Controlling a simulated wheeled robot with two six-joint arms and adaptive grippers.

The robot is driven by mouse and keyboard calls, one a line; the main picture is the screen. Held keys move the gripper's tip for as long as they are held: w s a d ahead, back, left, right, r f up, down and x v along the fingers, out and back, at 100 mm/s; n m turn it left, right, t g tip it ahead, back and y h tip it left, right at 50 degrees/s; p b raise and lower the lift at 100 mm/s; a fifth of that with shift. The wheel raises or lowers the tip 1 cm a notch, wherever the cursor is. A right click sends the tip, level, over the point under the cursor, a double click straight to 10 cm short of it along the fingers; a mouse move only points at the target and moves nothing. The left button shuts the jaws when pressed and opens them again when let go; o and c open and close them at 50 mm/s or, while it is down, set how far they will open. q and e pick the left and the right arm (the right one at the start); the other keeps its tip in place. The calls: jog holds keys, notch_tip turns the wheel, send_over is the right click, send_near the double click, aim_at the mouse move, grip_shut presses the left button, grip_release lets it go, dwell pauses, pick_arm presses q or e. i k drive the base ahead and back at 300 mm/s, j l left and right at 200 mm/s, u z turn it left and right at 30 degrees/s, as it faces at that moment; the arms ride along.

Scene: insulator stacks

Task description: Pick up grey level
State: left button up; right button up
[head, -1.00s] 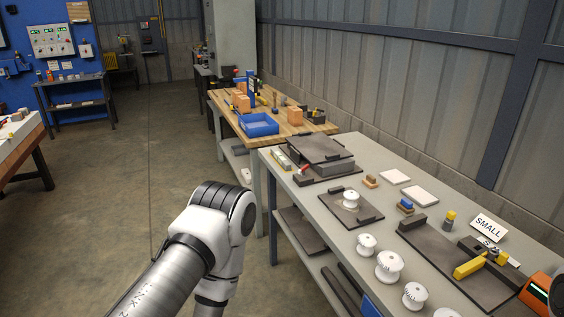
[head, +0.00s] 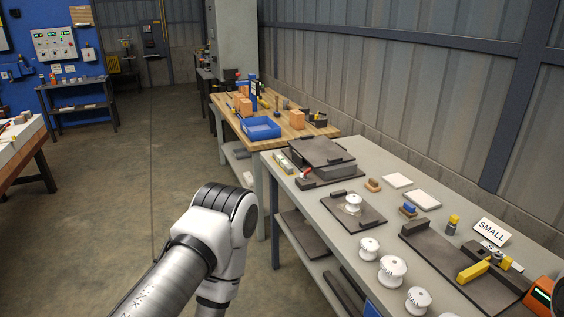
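A narrow pale grey bar (head: 284,162), which looks like the grey level, lies at the far left end of the grey bench (head: 370,170). It is beside the dark raised plate stack, and its details are too small to read. My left arm comes in from the bottom, left of the bench, and bends downward. Its gripper is below the picture and hidden. My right gripper is not in view.
A dark plate stack (head: 322,150) and a red-handled tool (head: 305,173) are near the bar. White insulators (head: 392,271) stand along the front edge. A dark fixture (head: 440,262) with yellow parts and a SMALL sign (head: 491,231) are at right. The floor left of the bench is clear.

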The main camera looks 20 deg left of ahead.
aim_at(286, 166)
jog(key=i+j+z, duration=0.15)
jog(key=j, duration=0.25)
jog(key=i+j+z, duration=0.2)
jog(key=j, duration=0.25)
jog(key=i+j+z, duration=0.15)
jog(key=i+j, duration=0.15)
jog(key=j, duration=0.2)
jog(key=i+j+z, duration=0.15)
jog(key=j, duration=0.35)
jog(key=i+j+z, duration=0.15)
jog(key=j, duration=0.35)
jog(key=i+j+z, duration=0.2)
jog(key=j, duration=0.3)
jog(key=j+z, duration=0.15)
jog(key=j, duration=0.4)
